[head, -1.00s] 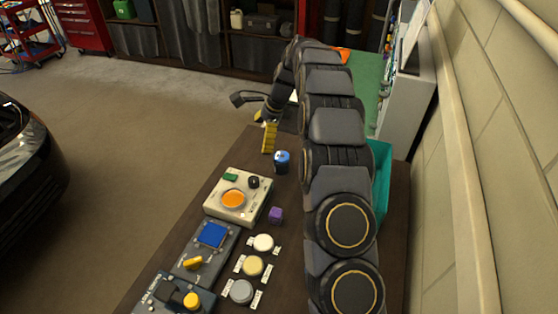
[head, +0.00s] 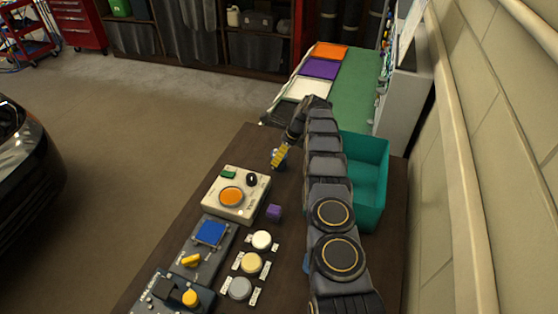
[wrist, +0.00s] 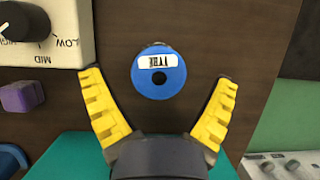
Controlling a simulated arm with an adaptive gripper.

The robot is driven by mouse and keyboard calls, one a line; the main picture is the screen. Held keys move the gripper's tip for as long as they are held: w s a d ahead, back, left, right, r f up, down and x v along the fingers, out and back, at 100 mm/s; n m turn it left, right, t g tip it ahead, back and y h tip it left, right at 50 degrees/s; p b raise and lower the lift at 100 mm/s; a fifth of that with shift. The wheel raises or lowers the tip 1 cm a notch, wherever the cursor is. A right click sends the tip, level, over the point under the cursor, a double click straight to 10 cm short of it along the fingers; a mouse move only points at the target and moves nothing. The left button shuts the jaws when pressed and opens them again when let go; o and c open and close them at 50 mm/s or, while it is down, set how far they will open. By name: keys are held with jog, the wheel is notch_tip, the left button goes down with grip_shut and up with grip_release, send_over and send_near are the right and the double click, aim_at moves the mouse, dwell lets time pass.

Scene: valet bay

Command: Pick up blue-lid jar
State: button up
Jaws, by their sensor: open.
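The blue-lid jar (wrist: 158,84) shows from above in the wrist view, with a round blue lid and a white label reading "TYRE". It stands on the dark brown table (wrist: 200,45). My gripper (wrist: 158,105) is open, its two yellow ridged fingers spread to either side below the jar, apart from it. In the head view my gripper (head: 279,156) is over the jar's place and hides most of it; only a bit of blue shows beside the fingers.
A teal bin (head: 370,185) stands to the right. Button panels (head: 210,235) and round caps (head: 251,263) fill the near table. A green bench with coloured trays (head: 322,68) is behind.

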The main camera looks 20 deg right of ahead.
jog(key=shift+x, duration=1.7)
jog(key=shift+a, duration=0.1)
jog(key=c, duration=1.1)
jog(key=shift+c, duration=0.2)
